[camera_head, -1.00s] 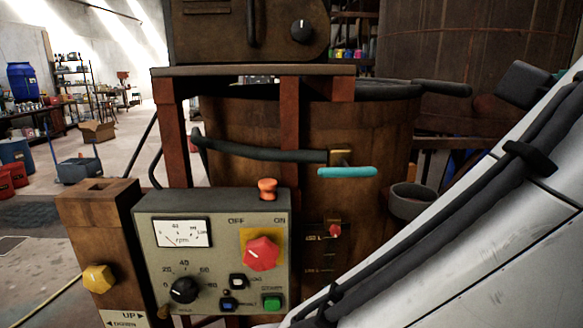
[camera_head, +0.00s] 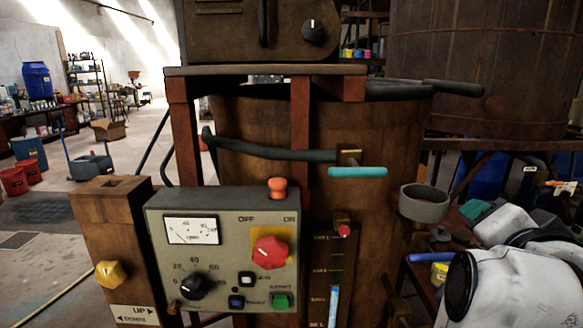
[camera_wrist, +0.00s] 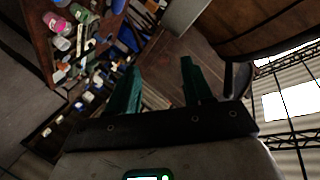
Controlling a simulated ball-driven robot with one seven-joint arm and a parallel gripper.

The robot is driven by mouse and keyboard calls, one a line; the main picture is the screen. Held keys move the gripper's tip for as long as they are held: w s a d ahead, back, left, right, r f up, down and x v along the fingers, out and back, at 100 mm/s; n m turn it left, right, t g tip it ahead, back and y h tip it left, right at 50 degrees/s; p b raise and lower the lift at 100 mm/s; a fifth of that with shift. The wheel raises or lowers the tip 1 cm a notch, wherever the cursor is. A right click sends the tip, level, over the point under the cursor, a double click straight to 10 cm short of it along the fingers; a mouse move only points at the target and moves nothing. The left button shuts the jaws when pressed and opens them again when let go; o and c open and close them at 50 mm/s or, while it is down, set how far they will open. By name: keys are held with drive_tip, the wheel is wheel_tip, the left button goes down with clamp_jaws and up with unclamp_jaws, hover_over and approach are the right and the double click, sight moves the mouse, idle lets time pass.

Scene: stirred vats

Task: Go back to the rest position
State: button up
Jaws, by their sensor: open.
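My gripper (camera_wrist: 160,95) shows in the wrist view with its two green fingers spread apart and nothing between them. The control panel (camera_head: 222,250) stands in front of the brown vat (camera_head: 390,135). It has a red knob (camera_head: 270,252), a black dial (camera_head: 193,285), a green button (camera_head: 281,300) and an rpm meter (camera_head: 191,230). A turquoise-gripped lever (camera_head: 358,172) sticks out from the vat.
A grey ring holder (camera_head: 424,204) juts from the vat's right side. A wooden post with a yellow knob (camera_head: 109,274) stands left of the panel. In the wrist view, a shelf with bottles (camera_wrist: 62,43) lies at the upper left. Open floor (camera_head: 50,285) lies at the left.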

drive_tip(key=s+d+f+n+g+y, duration=0.1)
drive_tip(key=s+d+f+n+g, duration=0.2)
drive_tip(key=f, duration=1.1)
drive_tip(key=s+f+n+g+y, duration=0.1)
drive_tip(key=s+f+n+g, duration=0.35)
drive_tip(key=f, duration=0.95)
drive_tip(key=s+a+f+n+g+y, duration=0.2)
drive_tip(key=s+f+n+g, duration=0.2)
drive_tip(key=s+f, duration=1.4)
drive_tip(key=s+g, duration=0.1)
drive_tip(key=s, duration=0.2)
drive_tip(key=shift+g, duration=0.35)
drive_tip(key=shift+o, duration=0.4)
